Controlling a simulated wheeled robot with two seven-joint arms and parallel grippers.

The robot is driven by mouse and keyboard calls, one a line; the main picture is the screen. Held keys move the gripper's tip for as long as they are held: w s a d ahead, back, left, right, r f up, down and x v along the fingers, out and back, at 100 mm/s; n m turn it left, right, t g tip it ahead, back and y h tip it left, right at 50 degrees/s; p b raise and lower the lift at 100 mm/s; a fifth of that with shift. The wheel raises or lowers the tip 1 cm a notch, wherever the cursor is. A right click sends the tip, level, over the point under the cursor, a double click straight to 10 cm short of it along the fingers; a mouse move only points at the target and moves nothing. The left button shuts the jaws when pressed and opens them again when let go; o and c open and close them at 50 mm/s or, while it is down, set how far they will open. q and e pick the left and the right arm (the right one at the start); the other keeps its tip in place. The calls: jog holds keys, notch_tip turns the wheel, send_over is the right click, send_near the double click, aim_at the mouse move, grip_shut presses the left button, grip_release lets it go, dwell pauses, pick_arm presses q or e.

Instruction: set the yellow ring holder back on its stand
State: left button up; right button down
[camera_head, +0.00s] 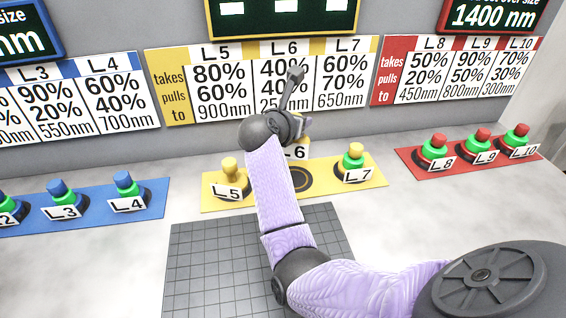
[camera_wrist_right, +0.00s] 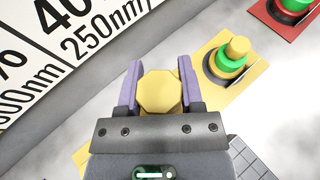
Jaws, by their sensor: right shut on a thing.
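The yellow ring holder (camera_wrist_right: 160,93) shows in the right wrist view as a yellow knob between the two purple fingers of my right gripper (camera_wrist_right: 160,88), which is shut on it. In the head view my right gripper (camera_head: 301,124) is over the back of the yellow mat, partly hidden by my own arm. The L6 label (camera_head: 297,153) shows just below it. The stand, a dark round spot (camera_head: 301,180), is bare on the mat in front of the gripper, between L5 and L7; my forearm covers its left edge. My left gripper is not in view.
Holder L5 (camera_head: 229,170) and holder L7 (camera_head: 353,157), with a green ring, stand on the yellow mat (camera_head: 335,200) either side. Blue holders (camera_head: 122,182) are left, red holders (camera_head: 434,145) right. A grey gridded plate (camera_head: 205,270) lies in front. Signs line the wall behind.

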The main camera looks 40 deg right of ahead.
jog(key=f+b, duration=0.1)
jog(key=f, duration=0.2)
jog(key=f+b, duration=0.2)
jog(key=f, duration=0.1)
jog(key=f+b, duration=0.1)
jog(key=f, duration=0.3)
jog(key=shift+s+d, duration=0.1)
jog(key=shift+d, duration=0.25)
jog(key=shift+r, duration=0.1)
jog(key=c, duration=0.7)
grip_release()
jog(key=shift+f, duration=0.25)
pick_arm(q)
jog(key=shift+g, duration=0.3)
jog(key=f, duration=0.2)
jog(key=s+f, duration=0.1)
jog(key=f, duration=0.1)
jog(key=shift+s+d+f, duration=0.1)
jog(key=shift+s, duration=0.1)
pick_arm(e)
jog(key=o, duration=0.5)
jog(key=shift+r, duration=0.1)
jog(key=shift+c, duration=0.2)
